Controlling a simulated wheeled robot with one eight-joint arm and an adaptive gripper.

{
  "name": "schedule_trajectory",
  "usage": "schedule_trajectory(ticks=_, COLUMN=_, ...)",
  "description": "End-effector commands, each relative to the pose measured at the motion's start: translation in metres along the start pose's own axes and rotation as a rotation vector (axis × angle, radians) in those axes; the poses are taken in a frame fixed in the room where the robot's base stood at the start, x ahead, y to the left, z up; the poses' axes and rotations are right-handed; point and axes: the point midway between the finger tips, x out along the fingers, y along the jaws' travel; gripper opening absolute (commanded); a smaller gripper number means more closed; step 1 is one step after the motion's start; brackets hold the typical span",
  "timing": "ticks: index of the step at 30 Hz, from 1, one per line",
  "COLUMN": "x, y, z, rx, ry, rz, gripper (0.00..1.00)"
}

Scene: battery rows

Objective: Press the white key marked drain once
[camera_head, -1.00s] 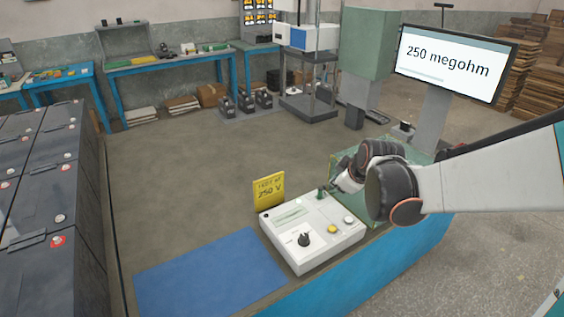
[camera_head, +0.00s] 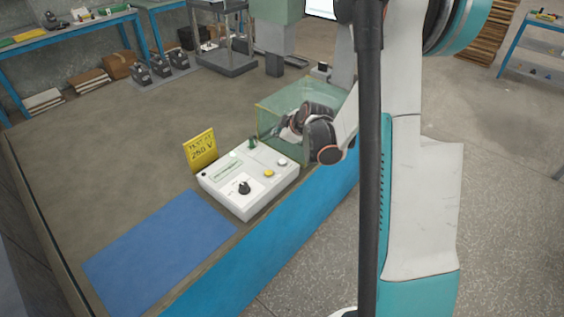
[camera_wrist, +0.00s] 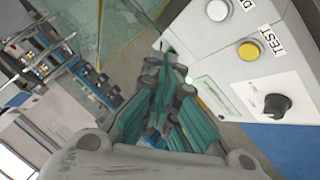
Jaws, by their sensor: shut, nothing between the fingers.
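The white tester box (camera_head: 222,197) sits at the front edge of the bench. Its white key (camera_head: 282,162) is at the right end, beside a yellow key (camera_head: 269,173). In the wrist view, the white key (camera_wrist: 217,10) is at the top edge, with a label cut off after its first letter, D. The yellow key (camera_wrist: 249,50) is marked TEST. My gripper (camera_head: 280,133) is shut and empty, beyond the box's right end and apart from the white key. In the wrist view, the closed fingers (camera_wrist: 165,65) are left of the keys.
A greenish glass guard (camera_head: 268,121) stands by my gripper; I cannot tell if the fingers are inside it. A black knob (camera_head: 244,188) is on the box. A yellow 250 V card (camera_head: 201,150) stands behind it. A blue mat (camera_head: 155,250) lies left.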

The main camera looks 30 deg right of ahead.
Motion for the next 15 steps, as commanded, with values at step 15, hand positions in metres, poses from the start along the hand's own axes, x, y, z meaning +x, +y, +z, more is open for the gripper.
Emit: schedule_trajectory(ticks=15, x=0.012, y=-0.009, z=0.009, rx=0.000, ry=0.000, rz=0.000, gripper=0.00)
